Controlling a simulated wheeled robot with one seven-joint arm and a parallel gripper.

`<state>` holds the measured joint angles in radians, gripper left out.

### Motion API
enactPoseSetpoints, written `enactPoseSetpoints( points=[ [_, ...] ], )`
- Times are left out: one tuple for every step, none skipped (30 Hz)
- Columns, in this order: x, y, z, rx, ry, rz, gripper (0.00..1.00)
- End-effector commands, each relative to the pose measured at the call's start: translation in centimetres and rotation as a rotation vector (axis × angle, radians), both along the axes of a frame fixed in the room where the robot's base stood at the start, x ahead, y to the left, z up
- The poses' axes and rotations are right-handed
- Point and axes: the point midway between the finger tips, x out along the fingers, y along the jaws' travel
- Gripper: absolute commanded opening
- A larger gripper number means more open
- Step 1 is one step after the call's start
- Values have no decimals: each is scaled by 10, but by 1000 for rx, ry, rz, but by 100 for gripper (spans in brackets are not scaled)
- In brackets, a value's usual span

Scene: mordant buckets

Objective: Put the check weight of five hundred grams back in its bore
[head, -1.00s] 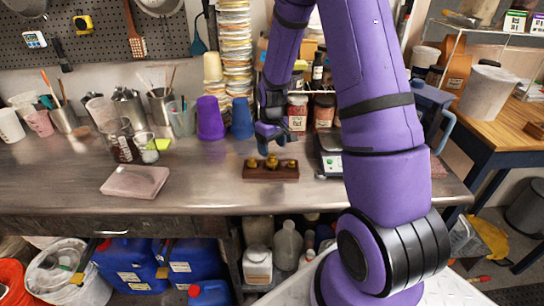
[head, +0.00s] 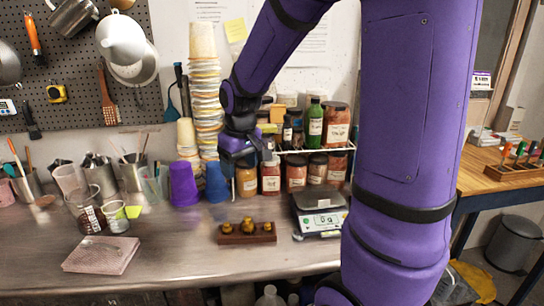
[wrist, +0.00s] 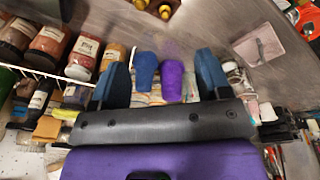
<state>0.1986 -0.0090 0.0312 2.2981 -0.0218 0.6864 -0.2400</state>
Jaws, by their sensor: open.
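A dark wooden block (head: 260,239) stands on the steel bench with several brass weights (head: 248,226) on top. The middle one looks largest. I cannot tell which is the five hundred gram weight, or see an empty bore. Part of the block's brass weights also shows at the top edge of the wrist view (wrist: 165,10). My gripper (head: 248,152) is open and empty, held above and behind the block, in front of the jars. In the wrist view its blue fingers (wrist: 162,62) stand wide apart, with the cups beyond them.
A digital scale (head: 322,222) stands right of the block. Jars on a wire rack (head: 318,150), a blue cup (head: 217,182) and a purple cup (head: 184,184) stand behind. A pinkish slab (head: 100,254) lies at the left front. The bench between slab and block is clear.

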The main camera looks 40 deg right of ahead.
Motion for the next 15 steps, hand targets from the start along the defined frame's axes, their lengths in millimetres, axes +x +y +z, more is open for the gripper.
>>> enactPoseSetpoints(
  points=[
    [-11,7,15,-2,-25,-1,71],
    [-18,11,23,-2,-36,-5,71],
    [-26,16,32,-2,-52,-9,71],
    [-33,19,39,-1,-63,-13,71],
    [-40,22,45,-1,-73,-16,71],
    [-50,27,54,1,-91,-20,71],
    [-57,30,59,2,-102,-23,71],
    [-65,33,65,4,-112,-27,71],
    [-75,37,72,7,-128,-31,71],
    [-82,40,77,8,-140,-33,71],
    [-90,43,81,11,-151,-37,71],
    [-101,47,87,15,-166,-41,71],
    [-108,49,91,17,-178,-43,71],
    [-116,52,94,21,-189,-45,71],
    [-127,55,99,26,-204,-50,71]
  ],
)
